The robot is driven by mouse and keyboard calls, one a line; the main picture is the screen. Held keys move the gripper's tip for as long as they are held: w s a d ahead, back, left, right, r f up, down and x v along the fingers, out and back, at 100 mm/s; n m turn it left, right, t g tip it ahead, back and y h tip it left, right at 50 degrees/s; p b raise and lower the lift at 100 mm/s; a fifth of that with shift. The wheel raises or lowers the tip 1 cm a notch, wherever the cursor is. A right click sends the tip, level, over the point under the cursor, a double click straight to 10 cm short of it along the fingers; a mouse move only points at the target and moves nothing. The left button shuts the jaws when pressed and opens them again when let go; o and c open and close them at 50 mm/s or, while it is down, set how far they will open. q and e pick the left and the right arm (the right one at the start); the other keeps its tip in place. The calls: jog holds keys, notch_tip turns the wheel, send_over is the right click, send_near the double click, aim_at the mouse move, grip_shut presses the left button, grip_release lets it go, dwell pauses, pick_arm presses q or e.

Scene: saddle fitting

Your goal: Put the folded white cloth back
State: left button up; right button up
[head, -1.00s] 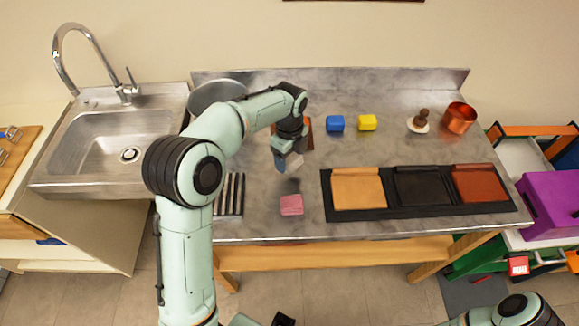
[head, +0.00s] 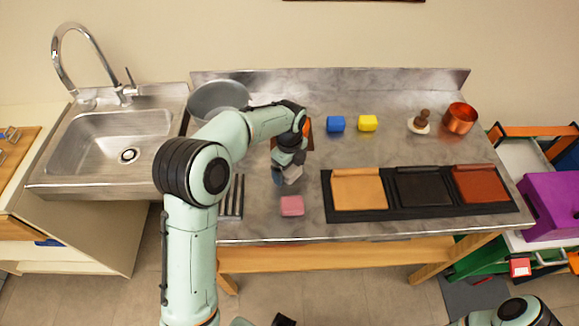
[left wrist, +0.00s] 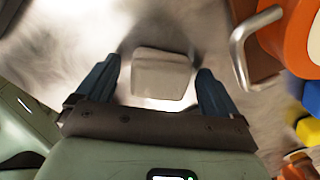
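The folded white cloth (left wrist: 162,75) shows in the left wrist view as a pale, rounded block between the two dark blue fingers of my left gripper (left wrist: 158,72). A narrow gap shows on each side of it, so the gripper is open around or just above it. In the head view the cloth (head: 292,175) is a small pale patch beside my left gripper (head: 284,179), low over the counter behind the pink block (head: 292,205). The arm hides part of it, and I cannot tell whether it rests fully on the counter. My right gripper is not in view.
A black tray (head: 326,199) with tan, black and rust panels lies to the right. Blue (head: 336,123) and yellow (head: 367,122) blocks stand behind. A dark slatted rack (head: 239,196) is left of the pink block. A reddish-brown object (head: 309,142) is partly hidden behind the gripper.

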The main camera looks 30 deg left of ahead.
aim_at(290, 168)
pick_arm(q)
notch_tip(290, 168, up, 12)
jog(key=p, duration=0.1)
jog(key=shift+r+p, duration=0.2)
jog(key=shift+p, duration=0.2)
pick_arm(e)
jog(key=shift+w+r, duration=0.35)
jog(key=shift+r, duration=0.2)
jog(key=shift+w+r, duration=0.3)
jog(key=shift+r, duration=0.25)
